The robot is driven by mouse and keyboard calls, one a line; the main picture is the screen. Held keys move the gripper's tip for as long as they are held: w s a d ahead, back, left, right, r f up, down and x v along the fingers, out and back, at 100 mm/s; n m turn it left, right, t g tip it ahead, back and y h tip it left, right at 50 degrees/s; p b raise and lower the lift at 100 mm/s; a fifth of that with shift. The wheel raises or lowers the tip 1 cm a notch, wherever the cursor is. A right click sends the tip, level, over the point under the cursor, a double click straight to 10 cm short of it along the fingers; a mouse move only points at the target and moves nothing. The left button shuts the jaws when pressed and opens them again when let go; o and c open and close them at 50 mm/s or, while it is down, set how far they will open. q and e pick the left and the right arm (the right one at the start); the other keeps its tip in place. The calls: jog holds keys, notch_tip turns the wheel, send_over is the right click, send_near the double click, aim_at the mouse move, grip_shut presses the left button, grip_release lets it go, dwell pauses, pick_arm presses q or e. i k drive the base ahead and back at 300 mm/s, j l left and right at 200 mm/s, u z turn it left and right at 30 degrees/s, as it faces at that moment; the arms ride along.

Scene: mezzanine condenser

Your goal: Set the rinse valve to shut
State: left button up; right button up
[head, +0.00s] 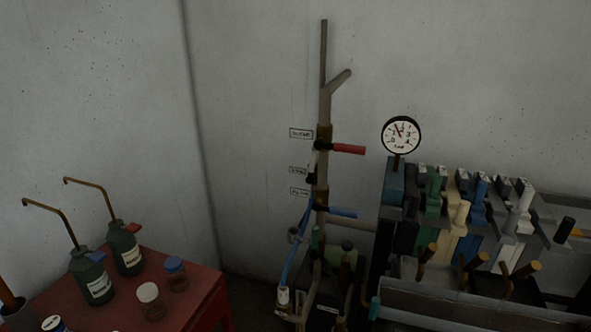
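A vertical pipe (325,90) stands against the back wall and carries several small lever valves, each beside a small label. The top valve has a red lever (348,149) pointing right, about level. The middle valve has a pale lever (314,160) that seems to stand upright along the pipe. The lowest of these has a blue lever (342,212) pointing right, tilted slightly down. The labels, such as the lowest one (299,191), are too small to read surely, so I cannot tell which is the rinse valve. Neither of my grippers is in view.
A round pressure gauge (401,136) stands right of the pipe, beside a row of coloured valve blocks (470,215). A red table (205,290) at the lower left holds green spouted bottles (125,250) and lidded jars (175,274). A blue hose (294,252) hangs near the pipe.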

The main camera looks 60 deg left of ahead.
aim_at(309, 180)
jog(key=u, duration=2.05)
